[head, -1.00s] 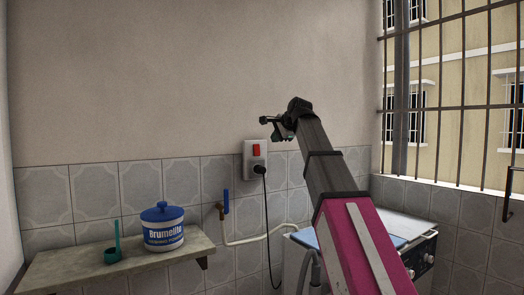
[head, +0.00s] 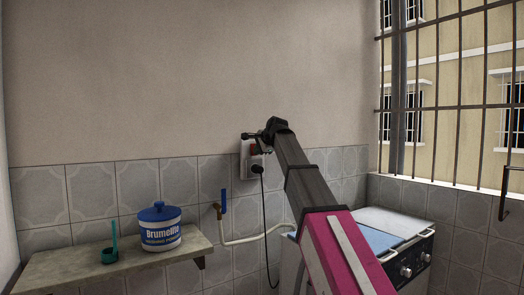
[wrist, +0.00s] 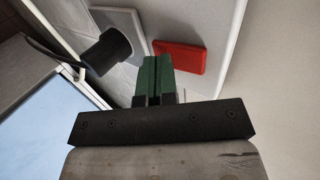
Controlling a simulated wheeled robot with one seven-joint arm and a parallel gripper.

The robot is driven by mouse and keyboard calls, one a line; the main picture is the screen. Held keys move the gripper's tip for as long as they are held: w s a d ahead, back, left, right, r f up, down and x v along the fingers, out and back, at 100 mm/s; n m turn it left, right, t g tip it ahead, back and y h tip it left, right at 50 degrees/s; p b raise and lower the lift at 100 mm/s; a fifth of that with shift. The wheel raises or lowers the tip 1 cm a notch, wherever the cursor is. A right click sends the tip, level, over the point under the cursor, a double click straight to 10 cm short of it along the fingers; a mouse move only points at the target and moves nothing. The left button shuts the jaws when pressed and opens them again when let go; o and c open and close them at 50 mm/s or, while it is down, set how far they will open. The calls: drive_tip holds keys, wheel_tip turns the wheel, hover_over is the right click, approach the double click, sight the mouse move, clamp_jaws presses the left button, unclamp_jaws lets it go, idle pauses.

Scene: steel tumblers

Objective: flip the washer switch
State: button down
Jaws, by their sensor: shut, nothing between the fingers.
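The red switch (wrist: 178,58) is on a pale wall plate (head: 246,168). In the head view my gripper (head: 265,149) is in front of the plate's upper part, so only a little of the red switch (head: 253,149) shows. In the wrist view my gripper (wrist: 152,62) is shut and empty, its green fingers pressed together. The fingertips are just left of the red switch there. I cannot tell whether they touch it. A black plug (wrist: 107,52) sits in the same plate, left of the fingers; it also shows in the head view (head: 257,169).
The washer (head: 420,258), with knobs on its front, stands below and right of the plate. A black cord hangs from the plug. A blue-handled tap (head: 224,201) is on the wall to the left. A shelf (head: 60,275) holds a blue-lidded tub (head: 160,228) and a green scoop (head: 110,253).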

drive_tip(key=shift+w+a, duration=0.1)
drive_tip(key=shift+w, duration=0.05)
drive_tip(key=shift+w+a+f+t+y, duration=0.1)
drive_tip(key=shift+f+t+y, duration=0.2)
drive_tip(key=shift+t, duration=0.1)
drive_tip(key=shift+w+t+y, duration=0.1)
drive_tip(key=shift+t+y, duration=0.2)
drive_tip(key=shift+t, duration=0.1)
drive_tip(key=shift+w+a+f, duration=0.1)
drive_tip(key=shift+w, duration=0.05)
drive_tip(key=shift+w, duration=0.1)
